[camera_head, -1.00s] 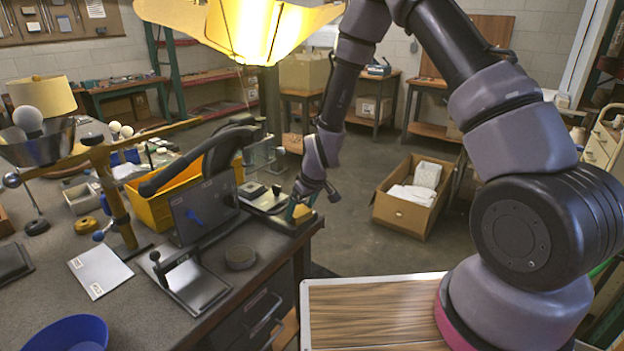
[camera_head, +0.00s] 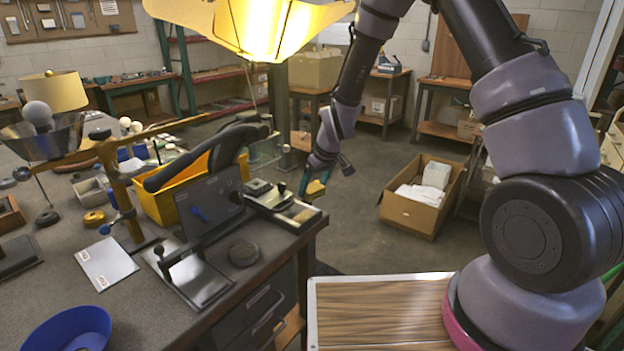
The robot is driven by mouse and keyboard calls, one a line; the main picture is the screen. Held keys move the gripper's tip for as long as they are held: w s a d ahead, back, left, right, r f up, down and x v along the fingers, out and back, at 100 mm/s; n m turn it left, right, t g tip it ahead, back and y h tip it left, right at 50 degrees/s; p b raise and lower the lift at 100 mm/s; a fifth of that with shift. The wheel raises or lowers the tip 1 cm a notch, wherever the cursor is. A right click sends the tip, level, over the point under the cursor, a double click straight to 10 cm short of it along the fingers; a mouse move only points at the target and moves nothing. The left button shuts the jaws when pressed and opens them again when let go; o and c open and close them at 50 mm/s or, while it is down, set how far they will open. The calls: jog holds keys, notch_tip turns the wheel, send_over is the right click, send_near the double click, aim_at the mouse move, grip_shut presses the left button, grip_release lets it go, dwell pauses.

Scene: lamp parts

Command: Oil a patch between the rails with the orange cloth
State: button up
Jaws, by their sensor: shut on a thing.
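My gripper (camera_head: 311,187) is above and just right of the far right corner of the workbench, with its teal fingers pointing down. It is shut on a small orange-yellow piece, the orange cloth (camera_head: 317,187), which shows between the fingers. The low fixture with the rails (camera_head: 297,214) lies flat on the bench corner, just below and left of my gripper. The cloth looks raised clear of it. The strip between the rails is too small to tell whether it carries oil.
A yellow bin (camera_head: 160,206) and an upright dark plate (camera_head: 207,204) stand left of the fixture. A lit lamp shade (camera_head: 265,28) hangs above. A blue bowl (camera_head: 68,330) sits at the front left. A cardboard box (camera_head: 410,213) stands on the floor, right of the bench.

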jog(key=shift+r, duration=1.25)
jog(key=shift+a, duration=0.15)
jog(key=shift+f, duration=0.1)
